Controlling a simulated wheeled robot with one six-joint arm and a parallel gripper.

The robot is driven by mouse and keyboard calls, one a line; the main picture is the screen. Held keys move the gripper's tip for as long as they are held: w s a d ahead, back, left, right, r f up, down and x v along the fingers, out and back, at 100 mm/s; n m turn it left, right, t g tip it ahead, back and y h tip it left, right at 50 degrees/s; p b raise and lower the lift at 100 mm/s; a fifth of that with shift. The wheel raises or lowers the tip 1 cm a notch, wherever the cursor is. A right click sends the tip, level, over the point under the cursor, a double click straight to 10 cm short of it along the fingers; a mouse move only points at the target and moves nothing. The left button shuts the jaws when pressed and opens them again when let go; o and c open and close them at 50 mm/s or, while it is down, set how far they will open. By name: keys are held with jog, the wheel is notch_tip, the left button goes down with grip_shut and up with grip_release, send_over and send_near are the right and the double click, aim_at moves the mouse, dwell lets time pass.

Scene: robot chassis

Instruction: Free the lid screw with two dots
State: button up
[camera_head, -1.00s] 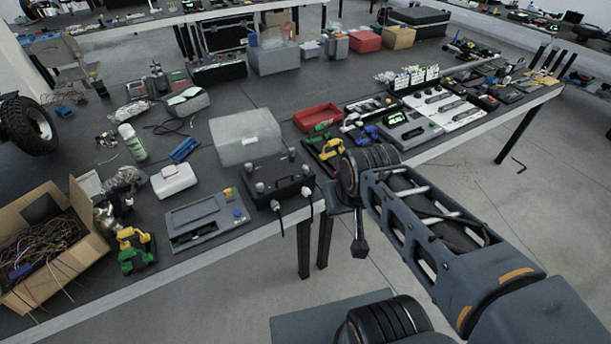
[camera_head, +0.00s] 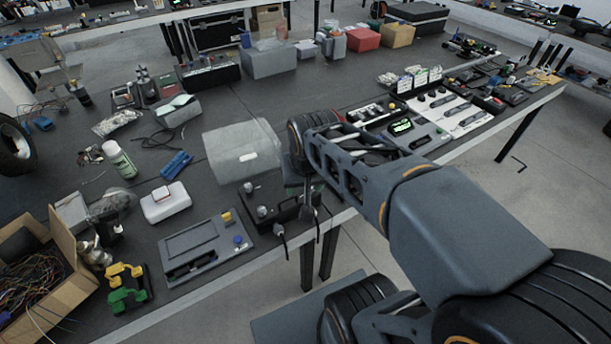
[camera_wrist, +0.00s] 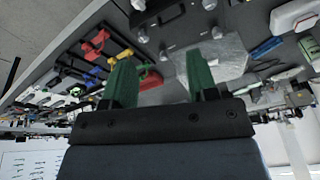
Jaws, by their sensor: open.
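A black box (camera_head: 255,190) with grey screw knobs stands at the near edge of the table, partly hidden by my arm in the head view. Visible screws on it include one at the left (camera_head: 249,187) and one at the front (camera_head: 262,211). In the wrist view the black box (camera_wrist: 172,16) is at the top, with pale screws (camera_wrist: 143,36) and (camera_wrist: 217,33) below it. No dots can be made out on any screw. My gripper (camera_wrist: 158,76) has two green fingers spread apart with nothing between them, away from the box.
Two cables hang over the table edge.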

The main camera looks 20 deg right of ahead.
jog(key=w+d+f+m+g+p, duration=0.1)
jog(key=w+d+f+m+g, duration=0.1)
jog(key=w+d+m, duration=0.3)
jog(key=w+d+f+m+g+p, duration=0.1)
jog(key=w+d+f+m, duration=0.15)
jog(key=w+m, duration=0.4)
jog(key=shift+n, duration=0.35)
jog(key=f, duration=0.4)
jog(key=w+f, duration=0.1)
jog(key=f, duration=0.7)
jog(key=shift+w+d+p, duration=0.2)
jog(key=shift+d+p, duration=0.1)
jog(key=shift+d, duration=0.05)
jog(key=shift+f, duration=1)
jog(key=c, duration=0.9)
